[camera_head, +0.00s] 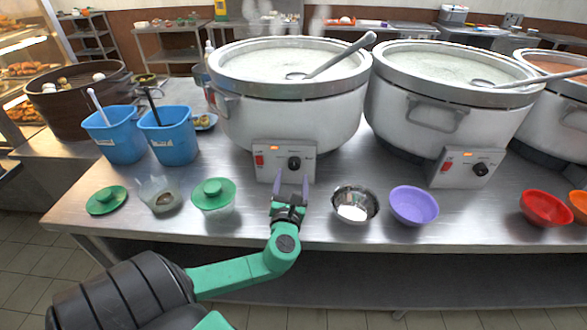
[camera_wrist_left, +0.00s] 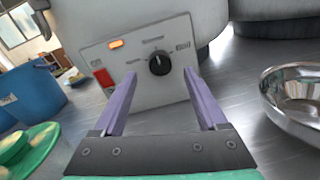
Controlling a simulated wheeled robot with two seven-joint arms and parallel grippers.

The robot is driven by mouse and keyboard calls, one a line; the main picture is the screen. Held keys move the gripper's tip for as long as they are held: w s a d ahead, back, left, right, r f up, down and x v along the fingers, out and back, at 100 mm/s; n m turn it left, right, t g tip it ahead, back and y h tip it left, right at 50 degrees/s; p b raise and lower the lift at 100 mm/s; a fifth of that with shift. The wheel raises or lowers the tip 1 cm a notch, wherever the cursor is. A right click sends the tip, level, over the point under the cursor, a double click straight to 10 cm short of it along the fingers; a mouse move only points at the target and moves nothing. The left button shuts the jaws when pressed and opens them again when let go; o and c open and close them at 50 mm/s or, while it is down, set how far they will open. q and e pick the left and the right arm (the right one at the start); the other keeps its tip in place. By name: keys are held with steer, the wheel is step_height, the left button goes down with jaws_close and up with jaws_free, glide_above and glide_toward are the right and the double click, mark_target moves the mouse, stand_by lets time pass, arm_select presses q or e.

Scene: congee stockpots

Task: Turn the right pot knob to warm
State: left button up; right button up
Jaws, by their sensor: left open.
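The pot (camera_head: 435,105) right of the middle has a control panel with a red switch, a lit orange lamp and a black knob (camera_head: 480,169). The pot (camera_head: 287,110) left of it has a like panel with its own black knob (camera_head: 294,163). My left gripper (camera_head: 291,180) is open and empty in front of this left panel. In the left wrist view its purple fingers (camera_wrist_left: 160,78) point at the panel, with the black knob (camera_wrist_left: 159,63) between and beyond the tips. I cannot tell whether they touch the panel.
A metal bowl (camera_head: 343,194), a purple bowl (camera_head: 414,206) and a red bowl (camera_head: 546,207) stand along the table's (camera_head: 300,224) front. Green-lidded containers (camera_head: 213,189) and blue bins (camera_head: 168,136) stand left. A third pot (camera_head: 562,124) is at the right edge.

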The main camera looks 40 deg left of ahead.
mark_target(294, 166)
arm_select(q)
steer(key=x, duration=0.3)
steer(key=shift+w, duration=0.15)
steer(key=shift+w+a+r, duration=0.1)
steer(key=shift+w+a, duration=0.1)
jaws_close()
arm_select(e)
steer(key=shift+w+a, duration=0.5)
steer(key=shift+w, duration=0.05)
